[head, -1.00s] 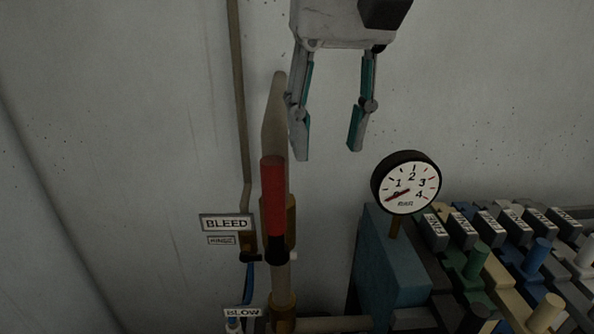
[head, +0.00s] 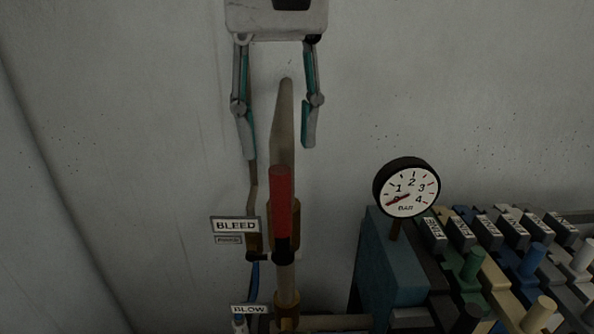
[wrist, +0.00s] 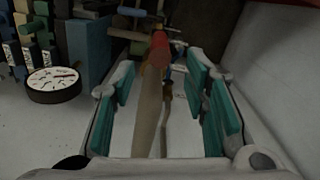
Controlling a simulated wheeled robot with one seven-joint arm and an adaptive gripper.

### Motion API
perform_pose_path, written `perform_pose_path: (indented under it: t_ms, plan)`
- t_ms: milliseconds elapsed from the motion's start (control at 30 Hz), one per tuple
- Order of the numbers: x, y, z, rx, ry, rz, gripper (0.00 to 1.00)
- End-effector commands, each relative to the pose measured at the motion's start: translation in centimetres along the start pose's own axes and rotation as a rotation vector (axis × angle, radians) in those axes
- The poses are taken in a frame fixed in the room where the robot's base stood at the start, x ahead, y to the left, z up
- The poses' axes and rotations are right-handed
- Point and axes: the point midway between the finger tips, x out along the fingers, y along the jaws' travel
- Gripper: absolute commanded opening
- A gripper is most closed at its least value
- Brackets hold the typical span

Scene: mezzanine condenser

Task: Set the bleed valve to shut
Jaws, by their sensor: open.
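The bleed valve has a red lever handle (head: 281,203) that stands upright, in line with the vertical pipe (head: 283,130) behind it. The BLEED label (head: 236,225) is just left of the valve. My gripper (head: 278,150) is open and empty, above the red handle, its fingers pointing down on either side of the pipe's upper part. In the wrist view the red handle (wrist: 159,52) lies beyond the open fingers, roughly between them. The fingers appear apart from the handle. The valve body is partly hidden behind the handle.
A round pressure gauge (head: 407,187) stands to the right on a blue block (head: 390,265). Several labelled valves with coloured knobs fill the lower right. A BLOW label (head: 249,310) is below the bleed valve. The wall around the gripper is clear.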

Motion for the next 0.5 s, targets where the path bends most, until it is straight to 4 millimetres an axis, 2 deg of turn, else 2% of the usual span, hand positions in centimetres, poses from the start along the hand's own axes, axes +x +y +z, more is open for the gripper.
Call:
perform_pose_path:
  t_ms: [300, 500]
  plan:
    - [6.3, 0.0, 0.2, -0.001, -0.003, 0.001, 0.41]
    - [9.4, 0.0, 0.1, 0.0, -0.002, 0.001, 0.41]
